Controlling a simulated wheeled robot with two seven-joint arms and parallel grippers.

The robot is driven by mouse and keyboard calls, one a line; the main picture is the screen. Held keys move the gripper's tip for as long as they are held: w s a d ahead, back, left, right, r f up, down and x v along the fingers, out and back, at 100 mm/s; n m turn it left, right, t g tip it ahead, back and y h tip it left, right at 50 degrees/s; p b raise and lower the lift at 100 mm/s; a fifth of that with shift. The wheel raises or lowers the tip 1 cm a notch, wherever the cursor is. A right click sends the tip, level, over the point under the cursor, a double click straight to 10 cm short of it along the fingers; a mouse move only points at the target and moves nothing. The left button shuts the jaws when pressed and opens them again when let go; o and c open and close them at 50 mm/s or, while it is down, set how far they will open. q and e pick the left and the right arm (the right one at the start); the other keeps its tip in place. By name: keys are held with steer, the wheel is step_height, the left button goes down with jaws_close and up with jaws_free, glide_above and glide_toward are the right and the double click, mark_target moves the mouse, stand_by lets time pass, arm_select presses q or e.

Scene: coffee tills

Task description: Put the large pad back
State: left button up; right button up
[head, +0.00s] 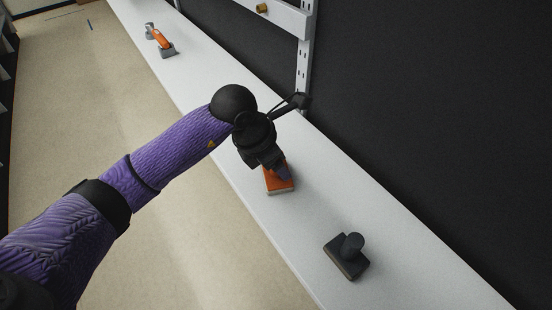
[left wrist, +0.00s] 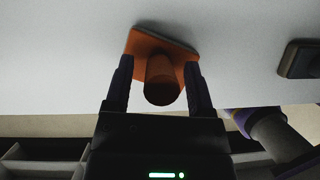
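An orange pad (head: 280,187) with a pale underside lies on the white counter below my left gripper (head: 279,168). In the left wrist view, the orange pad (left wrist: 141,46) has a round upright handle, and the fingers of my left gripper (left wrist: 159,66) stand on either side of it. A gap shows between the left finger and the handle, so the gripper looks open around it. A dark pad (head: 342,262) with a round knob stands on the counter to the right, apart from the gripper. It also shows in the left wrist view (left wrist: 300,60). My right gripper is not in view.
The long white counter (head: 400,245) runs diagonally beside a dark wall (head: 420,110). An orange and grey tool (head: 160,40) lies at its far end. A shelf (head: 285,17) with a small brownish item (head: 262,8) hangs above. The counter between the two pads is clear.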

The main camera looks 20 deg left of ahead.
arm_select(q)
steer(key=shift+a+r, duration=0.1)
steer(key=shift+r, duration=0.3)
steer(key=p+v, duration=0.2)
steer(key=v, duration=0.9)
steer(key=shift+s+r, duration=0.15)
steer(key=shift+p, duration=0.3)
